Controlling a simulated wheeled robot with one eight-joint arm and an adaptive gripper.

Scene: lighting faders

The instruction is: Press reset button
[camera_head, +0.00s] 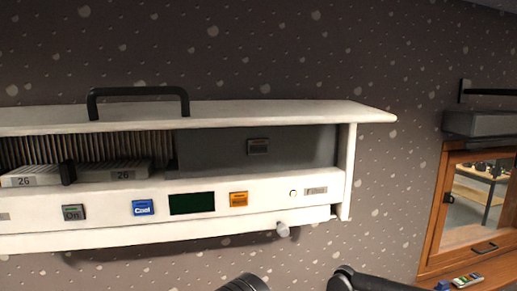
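A white wall-mounted panel (110,240) spans the left and middle of the head view. Its front strip carries a small round button (293,193) beside a grey label plate (316,190), whose text is too small to read. An orange button (238,199), a dark display (192,203), a blue button (143,207) and a grey button (73,212) marked "On" sit further left. I cannot tell for sure which is the reset button. Dark parts of my arm show at the bottom edge, below and apart from the panel. My gripper's fingers are not visible.
A grey knob (282,230) sticks out under the panel. A wood-framed window (436,215) is at right. The space before the panel looks clear.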

